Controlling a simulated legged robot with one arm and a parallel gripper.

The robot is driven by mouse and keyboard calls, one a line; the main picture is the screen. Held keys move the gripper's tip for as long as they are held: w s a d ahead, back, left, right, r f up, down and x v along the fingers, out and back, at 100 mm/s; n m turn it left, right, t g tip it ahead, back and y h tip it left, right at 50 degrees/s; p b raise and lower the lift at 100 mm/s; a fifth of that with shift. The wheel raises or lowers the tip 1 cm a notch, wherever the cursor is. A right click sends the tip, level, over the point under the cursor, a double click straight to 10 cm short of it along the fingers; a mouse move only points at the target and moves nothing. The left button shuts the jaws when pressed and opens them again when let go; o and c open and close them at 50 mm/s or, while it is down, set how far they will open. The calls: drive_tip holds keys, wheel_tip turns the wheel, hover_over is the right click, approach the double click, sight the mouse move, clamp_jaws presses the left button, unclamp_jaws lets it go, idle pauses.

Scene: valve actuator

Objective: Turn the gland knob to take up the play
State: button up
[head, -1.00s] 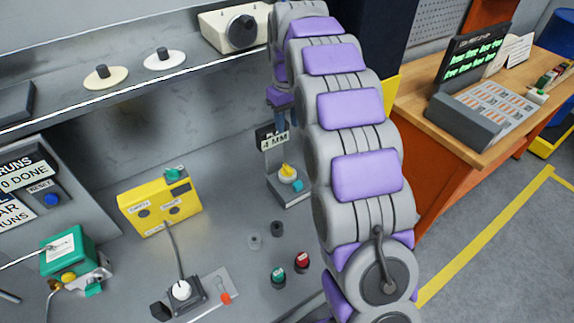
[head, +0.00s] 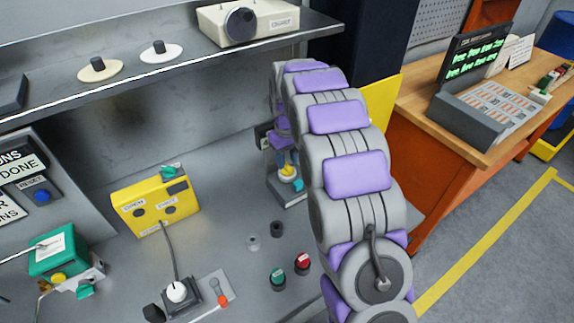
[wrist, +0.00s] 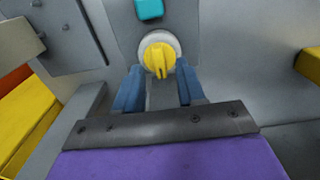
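A yellow knob with a raised grip bar sits on a pale round collar on a grey block. It shows in the wrist view (wrist: 159,58) and, partly hidden by my arm, in the head view (head: 288,172). No label on it is readable. My gripper (wrist: 158,78) is open, its two blue fingers apart, just short of the knob and roughly centred on it. I see nothing between the fingers. In the head view my gripper (head: 285,157) is just above the knob. A teal part (wrist: 149,8) sits beyond the knob on the same block.
A yellow box (head: 155,205) with a cable stands to the left. A green actuator (head: 60,248) with its own yellow knob is at far left. Green and red buttons (head: 303,263) are on the bench in front. A shelf (head: 180,65) overhangs the back.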

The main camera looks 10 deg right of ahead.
drive_tip(key=shift+f, duration=1.05)
drive_tip(key=shift+c, duration=0.4)
clamp_jaws()
